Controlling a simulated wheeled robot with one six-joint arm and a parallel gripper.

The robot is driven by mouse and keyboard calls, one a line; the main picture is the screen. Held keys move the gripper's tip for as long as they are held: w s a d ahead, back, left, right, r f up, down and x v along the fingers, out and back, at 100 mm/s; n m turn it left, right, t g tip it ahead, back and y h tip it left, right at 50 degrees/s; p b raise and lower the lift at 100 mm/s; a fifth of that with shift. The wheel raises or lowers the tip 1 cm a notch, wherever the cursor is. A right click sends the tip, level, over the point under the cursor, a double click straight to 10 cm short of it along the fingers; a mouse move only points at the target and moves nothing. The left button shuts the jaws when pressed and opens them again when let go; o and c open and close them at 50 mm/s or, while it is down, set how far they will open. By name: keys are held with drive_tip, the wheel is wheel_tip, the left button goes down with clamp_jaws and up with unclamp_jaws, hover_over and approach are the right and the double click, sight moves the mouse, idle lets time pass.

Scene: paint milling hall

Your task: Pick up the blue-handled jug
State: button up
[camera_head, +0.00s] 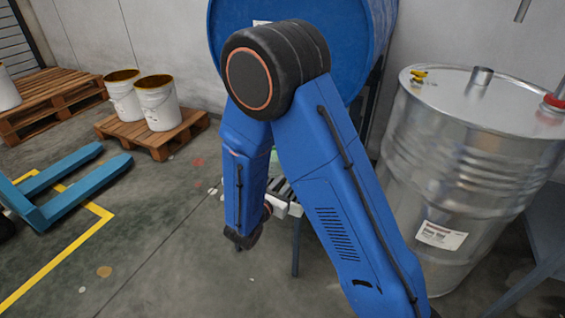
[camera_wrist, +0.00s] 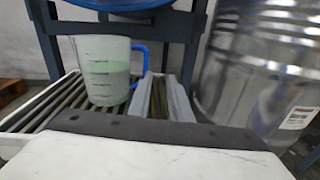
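The jug (camera_wrist: 103,72) shows in the wrist view, left of centre. It is translucent and pale, with dark scale marks, pale green contents and a blue handle (camera_wrist: 140,66) on its right side. It stands upright on a slatted tray (camera_wrist: 42,106) below a drum. My gripper (camera_wrist: 163,80) points forward at the lower middle, its two grey fingers apart with slats showing between them. It is to the right of the jug's handle, and nothing shows held.
A blue drum (camera_head: 345,35) is above the tray on a dark stand. A large steel drum (camera_head: 455,170) stands close on the right. At left are white buckets (camera_head: 160,108) on a pallet (camera_head: 185,132) and a blue pallet truck (camera_head: 75,170). The floor at lower left is clear.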

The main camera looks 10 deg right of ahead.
drive_tip(key=shift+w+a+f+n+t+y, duration=0.2)
drive_tip(key=shift+a+f+n+t+y, duration=0.3)
drive_tip(key=shift+a+f+n, duration=0.45)
drive_tip(key=shift+m, duration=0.25)
drive_tip(key=x, duration=1.1)
drive_tip(key=shift+a+r, duration=0.1)
drive_tip(key=shift+a+r+x, duration=0.1)
drive_tip(key=shift+r+x, duration=0.05)
drive_tip(key=shift+x, duration=1.4)
drive_tip(key=shift+a+r+x, duration=0.15)
drive_tip(key=shift+r+x, duration=0.05)
drive_tip(key=shift+x, duration=1.3)
drive_tip(key=shift+w, duration=0.15)
clamp_jaws()
